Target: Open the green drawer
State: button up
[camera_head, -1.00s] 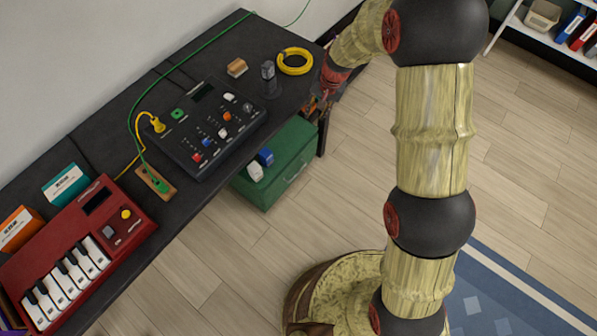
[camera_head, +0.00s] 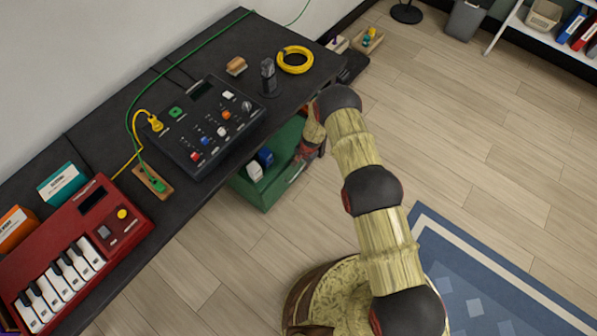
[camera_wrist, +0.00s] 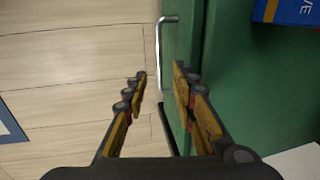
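The green drawer (camera_head: 266,196) is under the dark workbench at its front edge, with a blue item (camera_head: 265,157) and a white item (camera_head: 254,172) at its top. In the wrist view, its green front (camera_wrist: 184,35) carries a silver bar handle (camera_wrist: 160,50). My gripper (camera_wrist: 158,88) is open above the front, one finger on each side of the handle's line. The right finger overlaps the green front in the picture; the left finger is over the floor. I cannot tell whether either touches. In the head view my gripper (camera_head: 303,153) is at the drawer's right end, partly hidden.
The bench (camera_head: 228,68) holds a black control panel (camera_head: 190,150), a red keyboard (camera_head: 130,205), a microphone-like item (camera_head: 268,78) and a yellow cable coil (camera_head: 294,60). The wooden floor (camera_head: 480,130) in front is clear. A blue rug (camera_head: 480,280) lies at lower right.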

aim_at(298, 172)
jog(key=f+b, duration=0.1)
jog(key=f, duration=0.1)
jog(key=f+b, duration=0.1)
jog(key=f, duration=0.2)
jog(key=a+f+b, duration=0.1)
jog(key=f, duration=0.2)
jog(key=shift+w+f, duration=0.1)
jog(key=shift+w, duration=0.3)
jog(key=shift+c, duration=1.4)
jog(key=c, duration=0.4)
grip_shut()
